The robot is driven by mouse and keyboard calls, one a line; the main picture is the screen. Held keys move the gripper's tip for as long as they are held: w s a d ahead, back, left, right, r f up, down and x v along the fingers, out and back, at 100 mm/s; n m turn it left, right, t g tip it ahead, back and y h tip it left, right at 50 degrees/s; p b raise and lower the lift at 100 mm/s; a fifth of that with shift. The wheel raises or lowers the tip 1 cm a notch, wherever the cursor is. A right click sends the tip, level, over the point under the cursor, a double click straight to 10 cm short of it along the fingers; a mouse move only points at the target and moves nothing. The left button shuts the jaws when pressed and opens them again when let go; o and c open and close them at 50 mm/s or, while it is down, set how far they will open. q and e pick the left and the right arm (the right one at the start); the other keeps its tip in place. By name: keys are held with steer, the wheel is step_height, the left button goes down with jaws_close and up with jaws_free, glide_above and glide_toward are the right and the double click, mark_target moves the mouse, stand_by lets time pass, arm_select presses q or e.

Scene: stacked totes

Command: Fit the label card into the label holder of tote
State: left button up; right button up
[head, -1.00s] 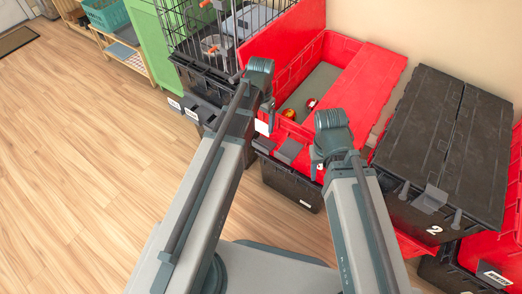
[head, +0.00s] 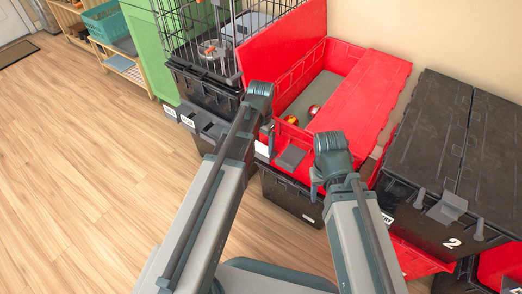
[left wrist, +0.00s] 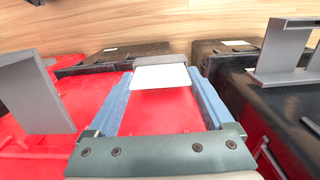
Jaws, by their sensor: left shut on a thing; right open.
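The white label card (left wrist: 160,77) is held between the two blue-grey fingers of my left gripper (left wrist: 160,98) in the left wrist view. A grey strip (left wrist: 158,59) shows just beyond its far edge; I cannot tell whether they touch. In the head view the card (head: 262,149) shows as a small white patch at my left gripper (head: 266,138), in front of the open red tote (head: 327,52). My right gripper (head: 317,182) is open and empty in front of that tote, partly hidden by its own wrist. I cannot make out the tote's label holder clearly.
A grey bracket (head: 290,158) stands on the red tote's front. Black tote 2 (head: 425,125), with its own grey bracket (head: 447,207), stands to the right. A wire crate (head: 205,40) is at the left rear. The wooden floor (head: 90,150) at left is clear.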

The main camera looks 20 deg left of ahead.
arm_select(q)
steer(key=shift+f+b, duration=0.4)
steer(key=shift+f, duration=0.55)
arm_select(e)
steer(key=shift+f, duration=0.95)
arm_select(q)
steer(key=shift+f, duration=0.15)
steer(key=o, duration=1.2)
arm_select(e)
steer(key=shift+f, duration=0.1)
arm_select(q)
step_height(320, 180, up, 12)
steer(key=p, duration=1.2)
steer(key=shift+r, duration=0.25)
steer(key=shift+y, duration=0.7)
steer(key=s+d, duration=0.3)
steer(key=s, duration=0.1)
steer(key=s+d, duration=0.4)
steer(key=s, duration=0.1)
steer(key=s+d, duration=0.3)
steer(key=s, duration=0.2)
steer(key=shift+s+d, duration=0.15)
steer(key=shift+d, duration=0.1)
arm_select(e)
step_height(320, 180, up, 12)
